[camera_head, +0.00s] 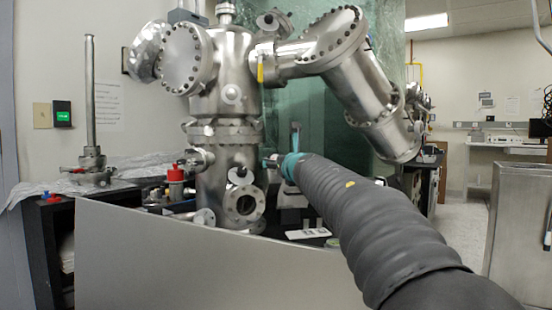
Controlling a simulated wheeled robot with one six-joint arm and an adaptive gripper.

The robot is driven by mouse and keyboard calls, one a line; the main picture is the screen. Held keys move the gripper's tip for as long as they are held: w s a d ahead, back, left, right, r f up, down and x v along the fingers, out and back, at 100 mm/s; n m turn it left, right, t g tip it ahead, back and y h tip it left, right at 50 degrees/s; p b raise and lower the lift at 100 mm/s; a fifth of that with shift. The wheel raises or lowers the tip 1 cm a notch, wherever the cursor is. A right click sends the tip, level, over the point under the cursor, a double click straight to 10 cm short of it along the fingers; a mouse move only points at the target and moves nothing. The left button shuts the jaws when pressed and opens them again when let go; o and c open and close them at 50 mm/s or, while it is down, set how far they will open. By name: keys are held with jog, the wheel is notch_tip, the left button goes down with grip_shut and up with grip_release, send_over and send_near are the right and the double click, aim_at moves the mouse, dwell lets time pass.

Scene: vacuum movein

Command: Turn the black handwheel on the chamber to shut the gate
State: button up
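The silver metal chamber (222,75) stands upright in the middle left, with flanged ports on its sides. I cannot tell for sure whether this is the black handwheel. My arm, in a dark ribbed sleeve, reaches in from the lower right. My gripper (272,162) is just beyond the teal band at its end, close to the right side of the chamber's lower section. Its fingers are small and partly hidden, so their opening and any contact are unclear.
A large angled metal cylinder (358,90) hangs above my arm to the right. A grey panel (190,262) fills the front. A red-capped part (175,182) and a vertical metal tube (90,95) stand left. Open floor (460,240) shows at right.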

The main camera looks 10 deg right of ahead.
jog(key=shift+w+a+p, duration=0.2)
jog(key=shift+w+p, duration=0.25)
jog(key=shift+w, duration=1.05)
jog(key=shift+w+a+p, duration=0.15)
jog(key=shift+w+p, duration=0.25)
jog(key=shift+w, duration=1.1)
jog(key=c, duration=1.2)
